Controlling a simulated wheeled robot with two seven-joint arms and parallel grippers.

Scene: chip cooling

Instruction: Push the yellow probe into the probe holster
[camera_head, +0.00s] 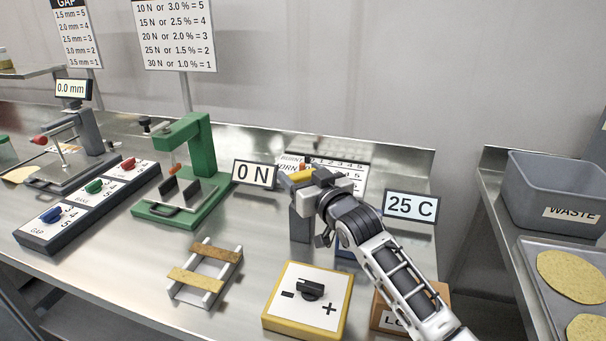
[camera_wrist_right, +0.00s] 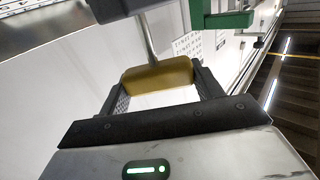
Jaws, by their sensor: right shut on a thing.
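The yellow probe (camera_head: 299,176) is held in my right gripper (camera_head: 308,184), over the middle of the bench. In the right wrist view its yellow handle (camera_wrist_right: 158,76) sits between the two dark fingers, and my right gripper (camera_wrist_right: 163,92) is shut on it. A thin metal rod (camera_wrist_right: 148,40) runs from the handle toward a dark block (camera_wrist_right: 125,7) at the top edge. In the head view a dark grey upright block (camera_head: 300,223), probably the probe holster, stands just below the gripper. Whether the rod tip is inside it is hidden. My left gripper is out of view.
A yellow-edged dial box (camera_head: 308,299) stands in front. A "25 C" display (camera_head: 410,206) and a partly hidden orange-brown box (camera_head: 385,313) are near my right arm. A green press (camera_head: 190,165), a "0 N" display (camera_head: 254,175) and a small rack (camera_head: 205,272) stand left.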

